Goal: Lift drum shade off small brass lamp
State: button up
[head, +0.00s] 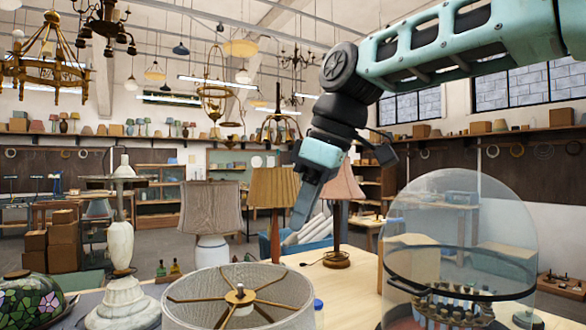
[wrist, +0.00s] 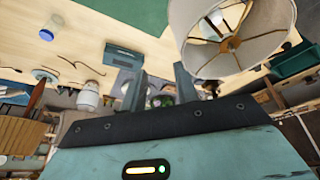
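The drum shade (head: 190,316), pale fabric with a brown rim, is at the bottom centre of the head view. Its brass spider spokes and central finial (head: 240,295) show across the open top. The lamp's body below it is out of view. In the wrist view the drum shade (wrist: 265,18) is at the upper right, with its brass spokes visible inside. My gripper (head: 300,222) points down, above and behind the shade in the head view. In the wrist view my gripper's (wrist: 160,88) two fingers stand apart with nothing held between them, left of the shade.
A glass dome (head: 460,235) stands close on the right. A white marble lamp base (head: 120,245), a stained-glass shade (head: 30,300) and several shaded lamps surround the drum shade. Bare bench top (head: 345,285) shows behind the shade.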

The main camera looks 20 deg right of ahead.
aim_at(248, 283)
notch_tip(248, 283, up, 6)
jog(key=s+a+n, duration=0.2)
jog(key=s+a, duration=0.1)
jog(key=shift+y, duration=0.3)
jog(key=p+x, duration=0.1)
jog(key=x, duration=0.7)
jog(key=p+x, duration=0.2)
jog(key=x, duration=0.7)
jog(key=shift+w+d+f, duration=0.1)
jog(key=shift+d+f, duration=0.05)
jog(key=shift+f, duration=0.2)
grip_shut()
jog(key=shift+r, duration=0.15)
notch_tip(248, 283, up, 15)
jog(key=p, duration=1.1)
